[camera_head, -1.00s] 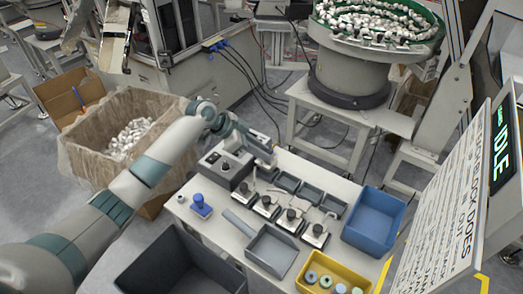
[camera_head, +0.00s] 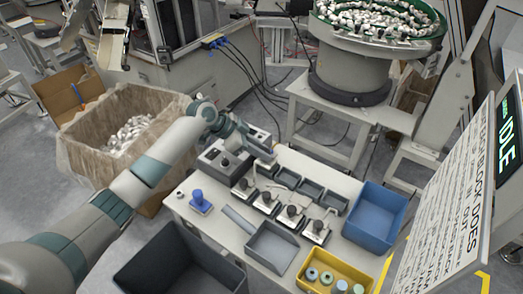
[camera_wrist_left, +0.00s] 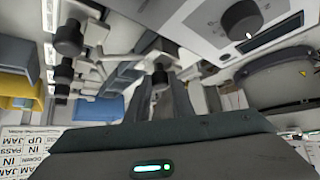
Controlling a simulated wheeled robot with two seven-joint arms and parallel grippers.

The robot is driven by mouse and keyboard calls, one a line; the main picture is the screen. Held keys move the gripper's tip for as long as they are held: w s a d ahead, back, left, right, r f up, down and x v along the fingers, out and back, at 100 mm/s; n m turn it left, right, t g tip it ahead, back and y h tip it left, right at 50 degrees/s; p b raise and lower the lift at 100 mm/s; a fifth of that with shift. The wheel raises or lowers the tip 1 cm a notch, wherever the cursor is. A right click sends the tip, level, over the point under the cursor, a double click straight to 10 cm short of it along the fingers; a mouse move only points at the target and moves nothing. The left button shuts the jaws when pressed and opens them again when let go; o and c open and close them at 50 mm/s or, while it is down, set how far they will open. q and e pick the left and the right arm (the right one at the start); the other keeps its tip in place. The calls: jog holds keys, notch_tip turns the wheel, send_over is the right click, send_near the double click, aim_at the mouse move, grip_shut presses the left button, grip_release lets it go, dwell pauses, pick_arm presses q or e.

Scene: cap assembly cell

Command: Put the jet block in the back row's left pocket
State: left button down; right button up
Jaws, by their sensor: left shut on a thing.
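My left gripper (camera_head: 264,157) is over the far left part of the workbench, at the left end of the row of dark pockets. In the left wrist view its two fingers (camera_wrist_left: 162,100) are closed on a small dark piece (camera_wrist_left: 159,78), which looks like the jet block; its outline is hard to make out. The back row shows several dark grey pockets, among them a middle one (camera_head: 310,191) and a right one (camera_head: 334,203). The left pocket is partly hidden by my gripper. My right gripper is not in view.
Several clamps with black knobs (camera_head: 291,211) stand in front of the pockets. A grey control box (camera_head: 222,158) is left of my gripper. A blue stamp (camera_head: 199,203), grey tray (camera_head: 272,248), yellow tray (camera_head: 336,273) and blue bin (camera_head: 375,216) take up the rest of the bench.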

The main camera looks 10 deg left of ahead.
pick_arm(q)
jog(key=shift+f+b, duration=0.55)
jog(key=shift+f, duration=0.35)
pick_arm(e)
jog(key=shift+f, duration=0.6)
pick_arm(q)
jog(key=c, duration=1.5)
grip_release()
jog(key=shift+o, duration=0.2)
jog(key=shift+a+r, duration=0.1)
jog(key=shift+s+a+r, duration=0.15)
jog(key=shift+a+r, duration=0.2)
jog(key=shift+r, duration=0.05)
jog(key=b+v, duration=0.4)
jog(key=v, duration=1.2)
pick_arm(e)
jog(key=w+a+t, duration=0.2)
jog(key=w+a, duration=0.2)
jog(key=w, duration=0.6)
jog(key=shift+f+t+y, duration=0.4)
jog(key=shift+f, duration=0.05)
pick_arm(q)
jog(key=shift+r, duration=0.15)
